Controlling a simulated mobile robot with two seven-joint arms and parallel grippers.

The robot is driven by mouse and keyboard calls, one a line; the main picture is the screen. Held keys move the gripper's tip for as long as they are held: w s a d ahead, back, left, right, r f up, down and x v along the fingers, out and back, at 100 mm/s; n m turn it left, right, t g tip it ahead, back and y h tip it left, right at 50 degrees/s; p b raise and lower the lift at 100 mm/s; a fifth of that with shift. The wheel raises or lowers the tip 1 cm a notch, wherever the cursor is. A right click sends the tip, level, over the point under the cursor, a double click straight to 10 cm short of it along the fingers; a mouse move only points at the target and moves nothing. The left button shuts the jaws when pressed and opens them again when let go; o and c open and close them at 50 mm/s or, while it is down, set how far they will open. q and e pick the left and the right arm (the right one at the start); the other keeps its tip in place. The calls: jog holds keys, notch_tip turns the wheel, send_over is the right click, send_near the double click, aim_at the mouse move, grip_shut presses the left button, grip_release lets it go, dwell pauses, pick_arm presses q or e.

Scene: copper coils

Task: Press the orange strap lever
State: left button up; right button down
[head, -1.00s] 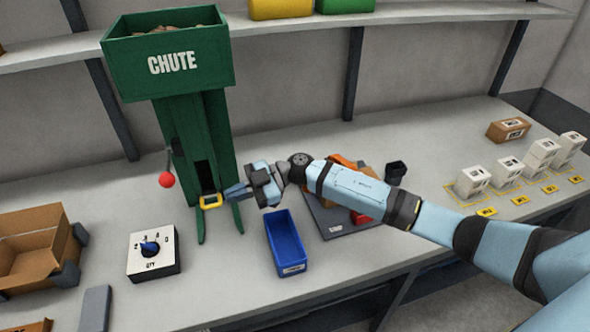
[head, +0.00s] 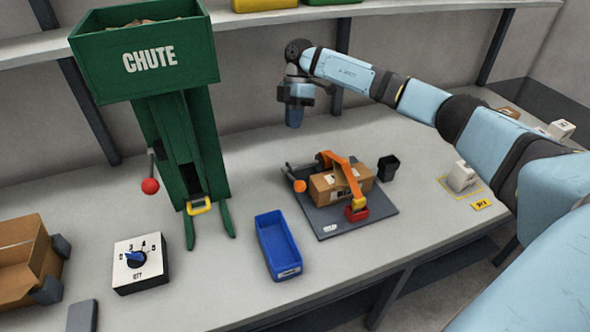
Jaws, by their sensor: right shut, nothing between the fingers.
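The strapping device sits on a dark grey base plate (head: 378,222) in the middle of the table. Its orange arm (head: 343,165) arches over a brown cardboard box (head: 325,189) and reaches down to a red block (head: 357,214). A lever with an orange ball knob (head: 299,186) sticks out at the left of the box. My right gripper (head: 294,122) is shut and empty, pointing down above the table behind the device, apart from the lever. My left gripper is not in view.
A green chute (head: 170,110) with a red-knobbed lever (head: 150,186) stands left. A blue bin (head: 270,256), a dial box (head: 139,262) and an open carton (head: 20,255) are in front. A black cup (head: 388,167) and a white box (head: 461,177) are right.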

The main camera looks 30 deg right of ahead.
jog(key=p, duration=0.1)
send_near(295, 180)
jog(key=a+f, duration=0.1)
jog(key=a, duration=0.2)
jog(key=shift+f, duration=0.4)
jog(key=s+f, duration=0.1)
jog(key=s+f+p, duration=0.1)
jog(key=shift+s+a+f, duration=0.1)
jog(key=shift+s+f, duration=0.1)
jog(key=shift+s, duration=0.15)
jog(key=shift+s+f, duration=0.25)
jog(key=shift+s, duration=0.2)
jog(key=shift+f, duration=0.1)
